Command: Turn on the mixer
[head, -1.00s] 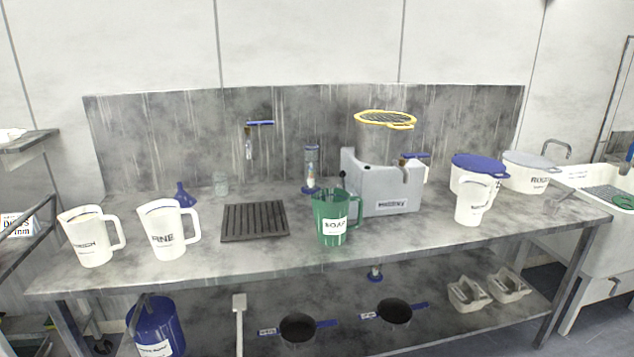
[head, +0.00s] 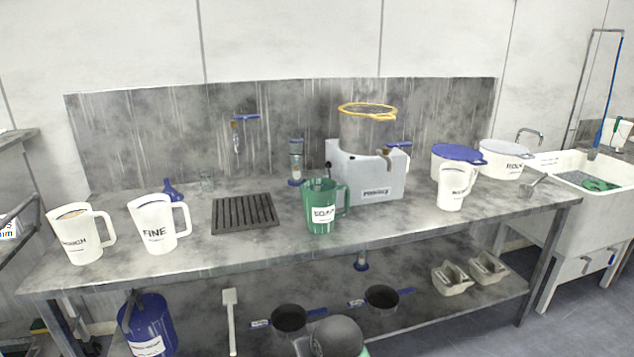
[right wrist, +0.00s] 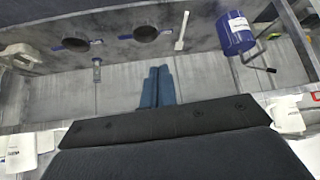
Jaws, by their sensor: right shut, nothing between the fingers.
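The mixer (head: 366,172) is a light grey machine with a label on its front. It stands at the back of the steel table, right of the middle. A clear drum with a yellow rim (head: 367,110) sits on top of it. A small black lever (head: 328,165) shows at its left side; its setting is too small to tell. A green SOAP jug (head: 322,208) stands in front and hides part of the mixer's left end. My right gripper (right wrist: 157,88) shows in the right wrist view with its blue fingers together and empty, apart from the mixer. My left gripper is out of view.
White jugs marked ROUGH (head: 80,236) and FINE (head: 157,226) stand at left, beside a dark slatted rack (head: 245,213). A white jug (head: 452,188) and tubs stand at right. Pans (head: 289,318) and a blue bucket (head: 150,325) are on the lower shelf. The front middle tabletop is clear.

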